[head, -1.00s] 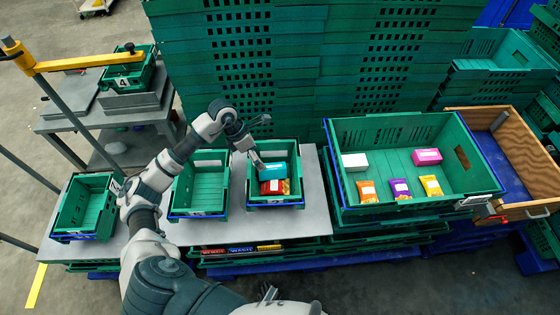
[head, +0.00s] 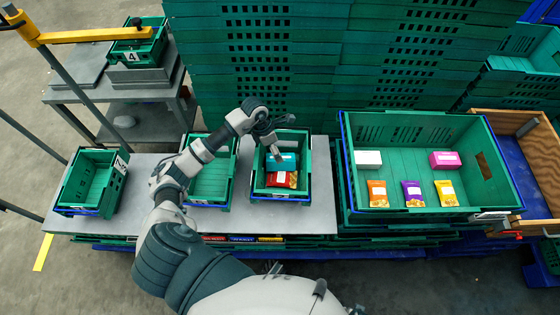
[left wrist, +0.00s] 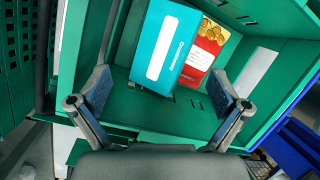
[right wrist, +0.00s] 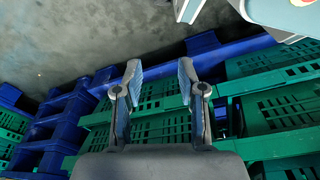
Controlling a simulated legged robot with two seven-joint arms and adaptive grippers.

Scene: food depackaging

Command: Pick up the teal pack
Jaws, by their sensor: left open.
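The teal pack (head: 285,161) lies in a small green crate (head: 258,189) on the grey table, beside a red and yellow pack (head: 281,180). In the left wrist view the teal pack (left wrist: 172,45) has a white label and partly covers the red pack (left wrist: 208,50). My left gripper (head: 276,152) is over the crate; its open fingers, also in the left wrist view (left wrist: 160,97), are near the teal pack with nothing between them. My right gripper (right wrist: 160,72) is open and empty over the floor and blue pallets, away from the crate.
Two more small green crates, one at the far left (head: 88,180) and one in the middle (head: 208,177), look empty. A large green crate (head: 425,165) at right holds several packs and boxes. Stacked green crates (head: 300,60) stand behind the table.

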